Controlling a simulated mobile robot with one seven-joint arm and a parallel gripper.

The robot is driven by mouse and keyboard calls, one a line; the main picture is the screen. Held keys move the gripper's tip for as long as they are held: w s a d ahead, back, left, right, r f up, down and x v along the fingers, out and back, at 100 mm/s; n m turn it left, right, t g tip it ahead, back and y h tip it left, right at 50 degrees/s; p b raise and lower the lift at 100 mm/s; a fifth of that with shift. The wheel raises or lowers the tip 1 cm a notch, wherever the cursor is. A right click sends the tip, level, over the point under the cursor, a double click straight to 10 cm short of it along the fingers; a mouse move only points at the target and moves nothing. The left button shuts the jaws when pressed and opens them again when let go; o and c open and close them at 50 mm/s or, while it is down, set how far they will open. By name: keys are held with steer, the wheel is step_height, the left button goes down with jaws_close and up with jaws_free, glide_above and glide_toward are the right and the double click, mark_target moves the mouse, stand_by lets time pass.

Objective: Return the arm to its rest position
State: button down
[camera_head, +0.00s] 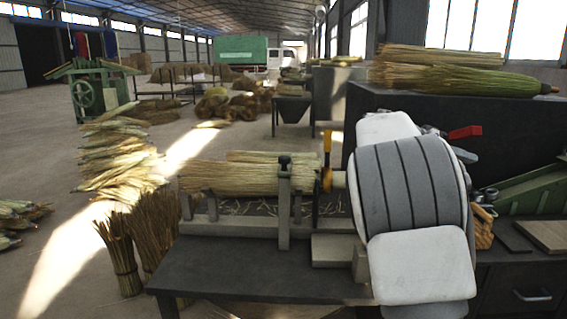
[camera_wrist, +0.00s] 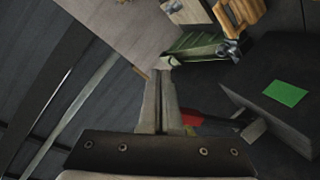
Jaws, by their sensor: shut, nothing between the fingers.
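My arm, with white and grey links, fills the right foreground of the head view and hides part of the bench there. My gripper (camera_wrist: 161,74) shows in the wrist view with its two fingers together and nothing between them. Its tips point toward a green metal tool (camera_wrist: 197,46), and I cannot tell how far apart they are. In the head view my gripper is hidden behind the arm.
A straw bundle (camera_head: 235,177) lies on the winding bench (camera_head: 250,268), left of my arm. A finished broom (camera_head: 450,80) lies on the dark cabinet (camera_head: 390,105). A red handle (camera_head: 465,132) is right of my arm. Straw sheaves (camera_head: 120,255) stand on the floor at left.

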steer(key=s+a+f+n+t+y, duration=0.25)
steer(key=s+a+f+y, duration=0.25)
steer(key=s+a, duration=0.5)
steer(key=s+a+f+n+t+y, duration=0.1)
steer(key=s+a+f+n+y, duration=0.35)
steer(key=s+a, duration=0.5)
steer(key=s+a+f+n+t+y, duration=0.15)
steer(key=s+a+f+y, duration=0.45)
steer(key=s, duration=0.7)
step_height(320, 180, up, 23)
steer(key=a+p, duration=0.1)
steer(key=p, duration=2.1)
steer(key=shift+w+n, duration=0.3)
steer(key=shift+n, duration=0.15)
